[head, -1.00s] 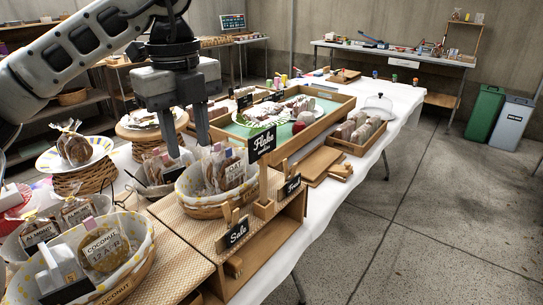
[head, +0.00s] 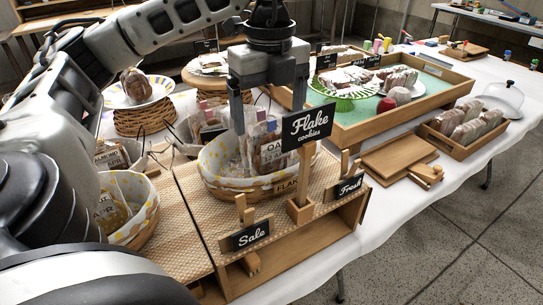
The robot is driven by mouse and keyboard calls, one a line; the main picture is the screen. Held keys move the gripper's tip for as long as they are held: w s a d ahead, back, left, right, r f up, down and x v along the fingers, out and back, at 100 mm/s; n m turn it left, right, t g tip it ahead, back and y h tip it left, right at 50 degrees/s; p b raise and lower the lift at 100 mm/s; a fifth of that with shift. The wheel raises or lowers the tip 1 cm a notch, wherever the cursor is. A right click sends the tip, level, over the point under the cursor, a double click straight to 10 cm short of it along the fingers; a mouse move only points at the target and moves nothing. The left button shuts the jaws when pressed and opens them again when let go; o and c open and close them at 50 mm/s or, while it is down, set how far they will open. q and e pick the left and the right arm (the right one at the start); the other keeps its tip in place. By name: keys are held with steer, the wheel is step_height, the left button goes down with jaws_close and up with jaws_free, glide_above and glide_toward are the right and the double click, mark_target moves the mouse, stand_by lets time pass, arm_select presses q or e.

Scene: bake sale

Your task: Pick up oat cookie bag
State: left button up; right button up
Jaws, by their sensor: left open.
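The oat cookie bag (head: 268,148) is a clear bag with a white label reading "OA" and a date. It stands upright in a wicker basket (head: 222,184) with a polka-dot lining and a "FLAKE" tag. My left gripper (head: 267,112) is open and points down over this basket, its fingers to either side of the bag's top. I cannot tell how deep the fingertips reach around the bag. My right gripper is not in view.
Small Sale (head: 250,236) and Fresh (head: 350,187) signs stand in front on the wooden riser. Another lined basket (head: 143,236) with bags is at left, partly behind my arm. A wooden tray (head: 440,95) fills the back right.

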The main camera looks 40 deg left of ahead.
mark_target(272, 132)
arm_select(q)
steer(key=shift+d+f, duration=0.2)
steer(key=shift+f, duration=3.2)
steer(key=c, duration=0.8)
